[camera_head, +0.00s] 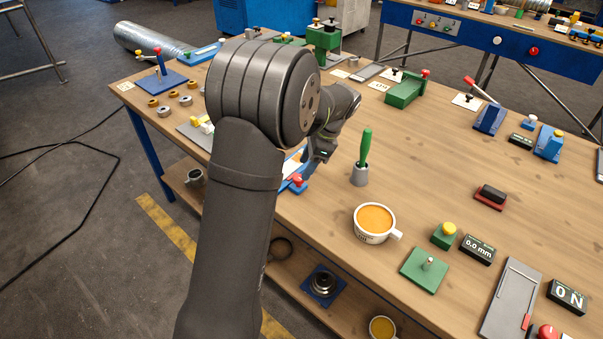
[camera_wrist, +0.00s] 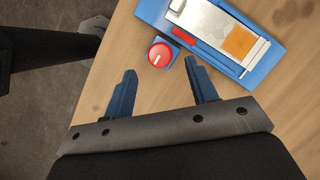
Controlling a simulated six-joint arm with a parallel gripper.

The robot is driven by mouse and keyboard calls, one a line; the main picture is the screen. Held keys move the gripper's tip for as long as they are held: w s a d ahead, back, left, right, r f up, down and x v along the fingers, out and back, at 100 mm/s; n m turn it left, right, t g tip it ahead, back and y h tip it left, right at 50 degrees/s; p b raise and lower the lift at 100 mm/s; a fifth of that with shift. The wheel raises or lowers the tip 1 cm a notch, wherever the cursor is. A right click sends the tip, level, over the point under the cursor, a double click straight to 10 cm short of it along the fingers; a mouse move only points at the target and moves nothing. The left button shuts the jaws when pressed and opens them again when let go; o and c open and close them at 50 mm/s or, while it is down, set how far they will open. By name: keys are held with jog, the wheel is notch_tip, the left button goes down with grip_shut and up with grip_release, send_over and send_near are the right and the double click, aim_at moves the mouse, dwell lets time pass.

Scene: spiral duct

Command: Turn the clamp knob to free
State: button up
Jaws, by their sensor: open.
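A round red knob (camera_wrist: 160,55) with a pale mark on top sits on a small blue base, at the edge of a blue fixture (camera_wrist: 146,12). The fixture holds a metal plate (camera_wrist: 204,22) with an orange patch (camera_wrist: 239,42) and a red bar (camera_wrist: 184,36). In the head view the knob (camera_head: 297,181) shows just below my gripper (camera_head: 312,170), and my arm hides much of the fixture. In the wrist view my gripper (camera_wrist: 160,68) is open and empty. Its blue fingers point toward the knob, which lies just beyond and between the tips. I cannot tell the height gap.
A grey holder (camera_head: 360,177) with a green-handled tool and a white cup (camera_head: 372,238) stand right of my gripper. A green plate with a peg (camera_head: 424,271) and a green block (camera_head: 443,239) lie nearer. The bench front edge is close to the knob.

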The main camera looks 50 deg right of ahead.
aim_at(299, 177)
jog(key=shift+x, duration=2.1)
jog(key=c, duration=1)
jog(key=shift+o, duration=0.2)
